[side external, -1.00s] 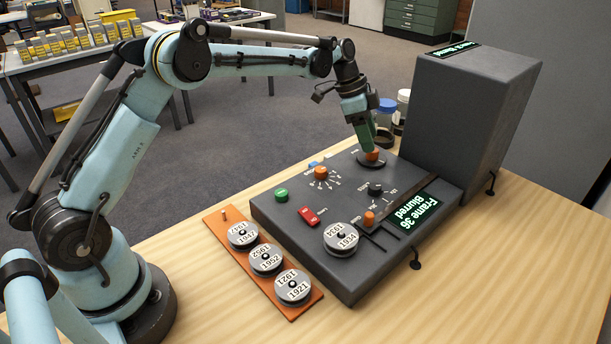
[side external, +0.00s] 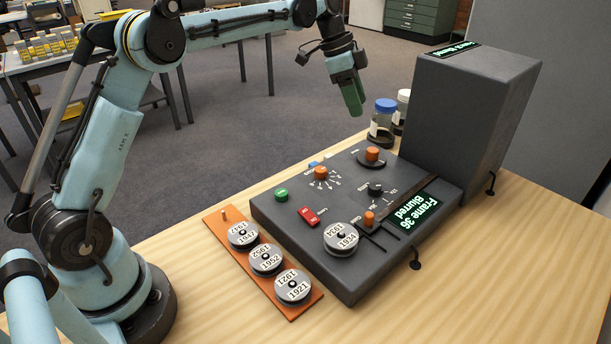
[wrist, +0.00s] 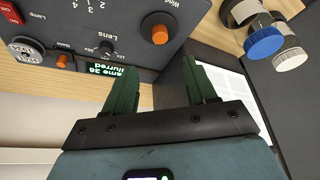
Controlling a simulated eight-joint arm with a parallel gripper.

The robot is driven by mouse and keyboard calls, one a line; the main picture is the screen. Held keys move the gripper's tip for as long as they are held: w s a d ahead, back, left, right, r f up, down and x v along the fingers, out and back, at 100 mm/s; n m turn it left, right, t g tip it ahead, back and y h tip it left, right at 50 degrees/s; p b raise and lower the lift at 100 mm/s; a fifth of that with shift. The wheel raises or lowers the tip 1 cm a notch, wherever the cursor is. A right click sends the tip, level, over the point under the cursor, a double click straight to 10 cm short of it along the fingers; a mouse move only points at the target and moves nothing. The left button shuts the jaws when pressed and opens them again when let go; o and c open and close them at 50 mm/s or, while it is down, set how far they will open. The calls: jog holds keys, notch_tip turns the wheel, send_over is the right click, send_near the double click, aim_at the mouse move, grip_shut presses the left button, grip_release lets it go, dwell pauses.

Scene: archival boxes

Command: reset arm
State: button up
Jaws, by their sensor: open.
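My gripper (side external: 352,98) is raised in the air above and behind the dark grey control panel (side external: 285,222), clear of it. In the wrist view its two green fingers (wrist: 163,88) stand apart with nothing between them. The orange-topped knob (side external: 372,155) near the panel's back edge is below the gripper and apart from it. It also shows in the wrist view, labelled "Wind" (wrist: 159,32). The panel's screen (side external: 411,211) reads "Frame 36 Blurred". A reel marked 1934 (side external: 341,238) sits on the panel.
An orange rack (side external: 309,305) with several labelled reels lies left of the panel. A tall grey housing (side external: 468,120) stands at the right. Jars with a blue lid (side external: 386,105) and a white lid (side external: 404,96) stand behind the panel. The front of the wooden table (side external: 440,300) is clear.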

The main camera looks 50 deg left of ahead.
jog(key=s+d+r+n+t+y, duration=0.1)
jog(key=s+r+n, duration=0.15)
jog(key=s, duration=0.45)
jog(key=s+d+r+n+t+y, duration=0.1)
jog(key=s+d+n, duration=0.1)
jog(key=s+n, duration=0.35)
jog(key=s+f+n+t+y, duration=0.1)
jog(key=s+f, duration=0.2)
jog(key=s, duration=0.4)
jog(key=s+f+n+t, duration=0.1)
jog(key=s+f+n, duration=0.1)
jog(key=s+f, duration=0.2)
jog(key=s, duration=0.3)
jog(key=shift+f+t+y, duration=0.15)
jog(key=shift+t+y, duration=0.15)
jog(key=shift+y, duration=0.1)
